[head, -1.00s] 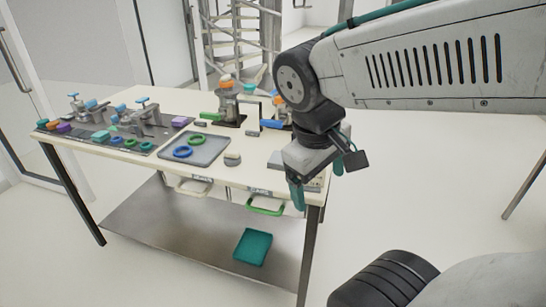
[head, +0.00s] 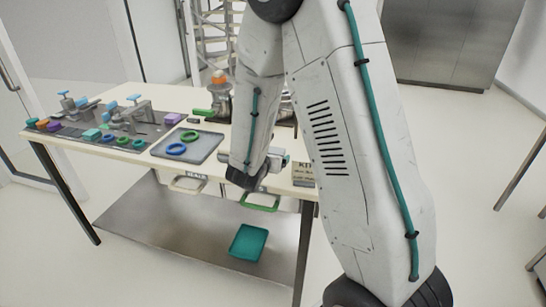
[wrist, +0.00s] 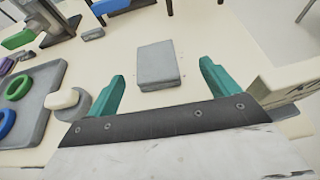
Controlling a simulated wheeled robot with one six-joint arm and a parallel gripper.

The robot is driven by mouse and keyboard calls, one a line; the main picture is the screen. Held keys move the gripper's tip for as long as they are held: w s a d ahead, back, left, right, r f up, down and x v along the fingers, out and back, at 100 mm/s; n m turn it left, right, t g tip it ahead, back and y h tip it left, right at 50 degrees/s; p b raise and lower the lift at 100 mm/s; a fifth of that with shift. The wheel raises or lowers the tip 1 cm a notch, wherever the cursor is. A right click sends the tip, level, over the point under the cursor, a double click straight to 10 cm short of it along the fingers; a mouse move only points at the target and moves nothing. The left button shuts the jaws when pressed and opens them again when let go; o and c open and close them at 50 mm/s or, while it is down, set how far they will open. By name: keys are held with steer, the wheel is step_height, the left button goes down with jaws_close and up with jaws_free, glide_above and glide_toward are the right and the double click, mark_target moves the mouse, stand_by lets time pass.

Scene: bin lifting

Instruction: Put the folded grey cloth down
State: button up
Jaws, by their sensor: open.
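The folded grey cloth (wrist: 158,66) lies flat on the cream tabletop in the wrist view, a small rectangular grey pad. My gripper (wrist: 162,69) is open, its two teal fingers spread apart. The cloth lies just ahead of the fingers, roughly between the lines of their tips, with bare tabletop visible on both sides. Neither finger appears to press on it. In the head view my arm reaches over the table's front right part, and I cannot make out the cloth or the fingertips there.
A grey tray (head: 207,151) with blue and green rings lies left of my arm. A knob with a pale top (wrist: 62,98) stands left of my gripper. Bins with a white handle (head: 187,185) and a green handle (head: 260,205) hang below. A teal tray (head: 248,243) sits on the lower shelf.

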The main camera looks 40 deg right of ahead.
steer(key=shift+w+d+f, duration=0.15)
steer(key=shift+d+f, duration=0.05)
steer(key=shift+f, duration=0.15)
steer(key=x, duration=0.7)
steer(key=shift+w+a, duration=0.2)
steer(key=shift+w, duration=0.2)
steer(key=c, duration=1.1)
step_height(320, 180, up, 10)
